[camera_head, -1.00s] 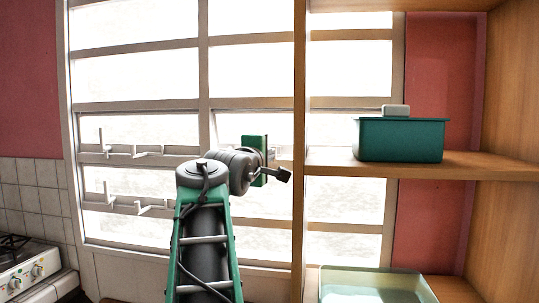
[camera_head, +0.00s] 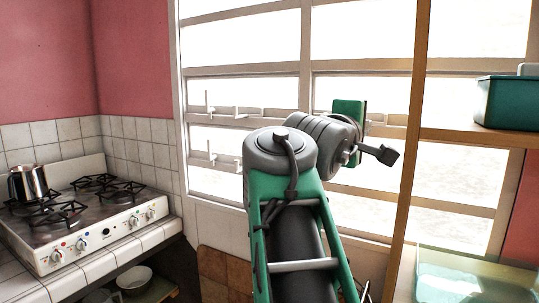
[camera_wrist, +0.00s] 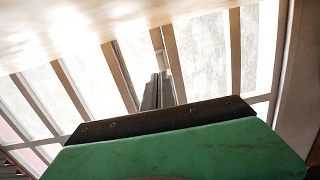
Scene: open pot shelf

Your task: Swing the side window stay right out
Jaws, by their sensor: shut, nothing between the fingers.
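The barred window (camera_head: 306,60) fills the middle of the head view. On its left panes, white metal fittings stick out: an upper one (camera_head: 240,113) with an upright peg and a lower one (camera_head: 211,157). I cannot tell which is the side window stay. My gripper shows in the wrist view (camera_wrist: 158,80), its fingers together and empty, pointing toward a window with bars. In the head view its green body (camera_head: 348,113) is in front of the window, right of these fittings and apart from them; its fingers are hidden there.
A white stove (camera_head: 105,230) with a metal pot (camera_head: 28,183) stands at the left. A wooden shelf (camera_head: 480,137) with a teal box (camera_head: 508,103) is close on the right. A pale green tray (camera_head: 465,275) lies below it.

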